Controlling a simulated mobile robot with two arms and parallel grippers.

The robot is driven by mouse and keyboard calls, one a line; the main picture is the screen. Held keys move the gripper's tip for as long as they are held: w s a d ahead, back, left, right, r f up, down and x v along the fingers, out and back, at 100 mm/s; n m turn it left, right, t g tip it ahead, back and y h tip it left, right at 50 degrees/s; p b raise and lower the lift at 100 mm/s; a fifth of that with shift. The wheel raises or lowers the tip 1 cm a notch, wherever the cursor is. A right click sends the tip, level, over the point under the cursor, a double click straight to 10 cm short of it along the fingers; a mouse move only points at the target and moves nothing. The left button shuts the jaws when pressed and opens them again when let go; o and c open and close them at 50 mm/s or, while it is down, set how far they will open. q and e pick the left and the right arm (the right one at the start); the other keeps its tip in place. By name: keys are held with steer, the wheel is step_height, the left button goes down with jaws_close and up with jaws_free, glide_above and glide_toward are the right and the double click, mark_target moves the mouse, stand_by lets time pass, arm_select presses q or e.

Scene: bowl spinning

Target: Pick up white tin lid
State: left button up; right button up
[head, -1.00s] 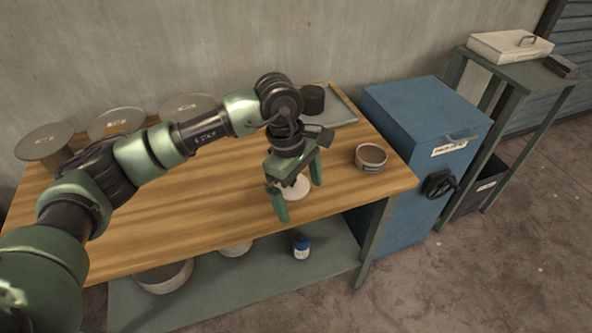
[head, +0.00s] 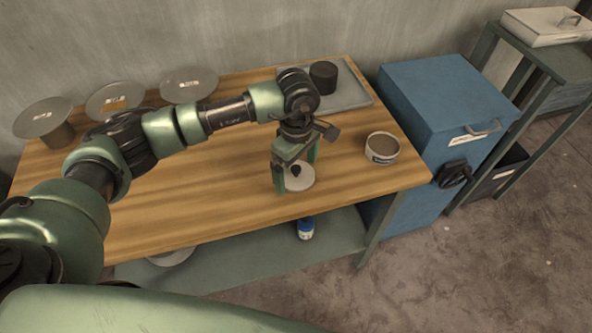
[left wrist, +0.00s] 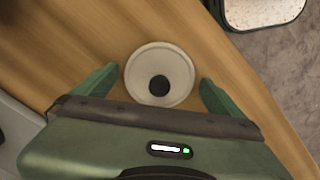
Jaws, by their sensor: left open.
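The white tin lid (head: 302,181) is a pale round disc with a dark round knob, lying on the wooden table (head: 215,185) near its front edge. In the left wrist view the lid (left wrist: 174,66) lies between the two green fingers. My left gripper (head: 296,176) is open and points down over the lid. In the left wrist view the fingers of the gripper (left wrist: 158,88) stand on either side of the lid, with a gap visible on each side. The gripper hides part of the lid in the head view. My right gripper does not show.
A round tin (head: 382,147) stands right of the lid. A grey tray (head: 350,97) with a dark cylinder (head: 323,76) lies behind. Several round discs on stands line the back left. A blue cabinet (head: 440,110) stands right; a blue-capped jar (head: 306,228) is on the lower shelf.

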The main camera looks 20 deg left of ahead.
arm_select(q)
steer(key=c, duration=1.2)
steer(key=shift+c, duration=0.5)
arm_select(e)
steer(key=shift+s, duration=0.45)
